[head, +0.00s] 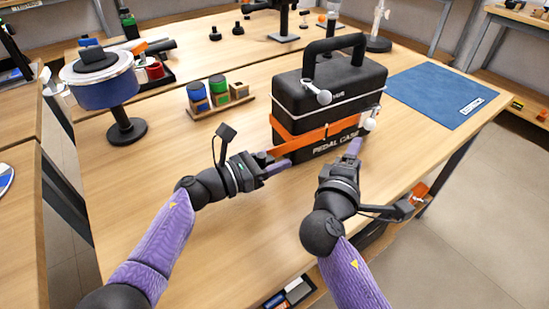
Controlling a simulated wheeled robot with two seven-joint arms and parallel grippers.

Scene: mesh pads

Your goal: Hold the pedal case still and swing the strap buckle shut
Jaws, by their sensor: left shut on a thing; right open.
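The black pedal case (340,92) stands upright on the wooden bench, its handle on top and its lettered front towards me. An orange strap (290,141) runs around its lower part. A pale round-ended piece (369,123) at the front right edge may be the strap buckle; its exact state is too small to tell. My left gripper (277,168) is shut at the case's lower left front corner, the contact partly hidden. My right gripper (354,147) is open just in front of the case's right front, below the pale piece.
A silver ball-ended lever (318,94) sits on the case's upper front. A blue mat (440,94) lies to the right. The bench front left is clear.

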